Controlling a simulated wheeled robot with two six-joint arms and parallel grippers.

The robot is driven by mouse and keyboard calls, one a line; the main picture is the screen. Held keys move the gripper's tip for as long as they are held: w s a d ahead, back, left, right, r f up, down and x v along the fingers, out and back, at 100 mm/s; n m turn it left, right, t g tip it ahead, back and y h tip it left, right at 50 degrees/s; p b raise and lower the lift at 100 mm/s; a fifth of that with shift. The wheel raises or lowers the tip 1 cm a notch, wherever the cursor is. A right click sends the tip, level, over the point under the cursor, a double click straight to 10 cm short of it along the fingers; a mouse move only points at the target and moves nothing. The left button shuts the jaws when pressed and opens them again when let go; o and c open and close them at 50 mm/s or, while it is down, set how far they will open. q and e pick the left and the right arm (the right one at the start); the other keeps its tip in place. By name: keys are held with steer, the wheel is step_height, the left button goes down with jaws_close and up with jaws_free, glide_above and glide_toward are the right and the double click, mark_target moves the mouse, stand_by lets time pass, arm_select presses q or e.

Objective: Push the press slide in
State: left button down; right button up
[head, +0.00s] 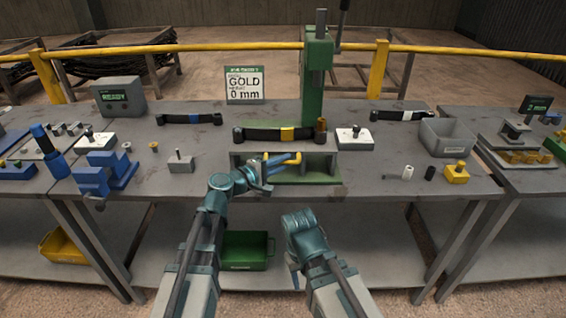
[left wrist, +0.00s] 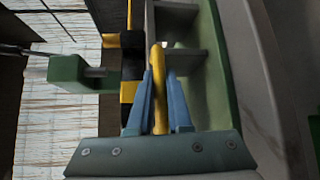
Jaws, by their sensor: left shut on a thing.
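The green press (head: 314,85) stands upright at the back middle of the bench, with its grey and green base (head: 320,165) at the front. A yellow handle (head: 289,160) sticks out at the front of the base. My left gripper (head: 264,168) is at this handle. In the left wrist view the blue fingers (left wrist: 159,105) are shut on the yellow bar (left wrist: 157,62), one on each side.
A sign (head: 245,84) reads GOLD, 0 mm. A blue vise (head: 104,175) stands at left. A grey bin (head: 446,137), a yellow block (head: 456,173) and a white cylinder (head: 408,172) are at right. A green crate (head: 246,251) sits below the bench.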

mark_target(258, 140)
arm_select(q)
steer(key=w, duration=1.7)
steer(key=shift+w, duration=0.15)
steer(key=shift+a, duration=0.1)
steer(key=shift+w, duration=0.1)
steer(key=c, duration=0.9)
jaws_free()
steer(key=shift+w, duration=0.1)
steer(key=shift+c, duration=0.2)
steer(key=shift+o, duration=0.5)
steer(key=shift+s+a, duration=0.15)
steer(key=shift+s, duration=0.25)
steer(key=p+v, duration=0.2)
steer(key=v, duration=1.1)
steer(key=shift+r, duration=0.1)
